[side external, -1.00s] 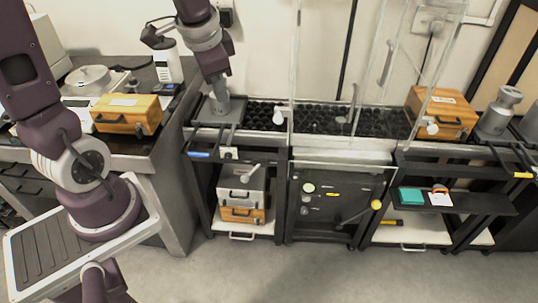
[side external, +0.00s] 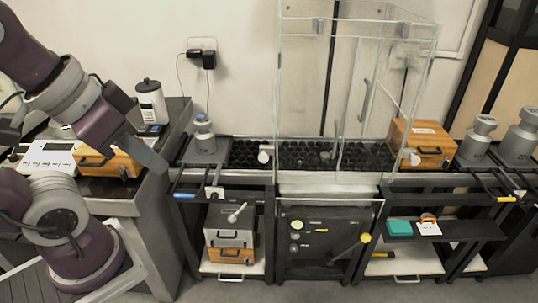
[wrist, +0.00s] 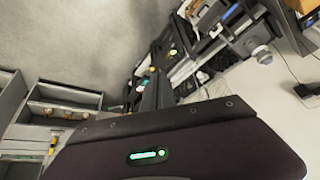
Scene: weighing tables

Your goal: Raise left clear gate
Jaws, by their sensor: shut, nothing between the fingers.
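The clear gates are transparent panels over the black roller bed (side external: 255,153) at the middle. The left clear gate (side external: 279,80) stands upright at the left end of the enclosure, its lower edge near the rollers. A white knob (side external: 264,154) sits low beside it. The right-hand clear panel (side external: 420,95) has another white knob (side external: 410,158). My gripper (side external: 158,165) is left of the enclosure, close to the wooden box on the left bench and well apart from the gate. Its fingers look together and empty. In the wrist view they point away, past my dark wrist housing.
A grey weight (side external: 204,138) stands on the plate left of the rollers. A wooden box (side external: 108,160) and a white bottle (side external: 151,104) are on the left bench. Another wooden box (side external: 422,138) and grey weights (side external: 477,138) stand at the right.

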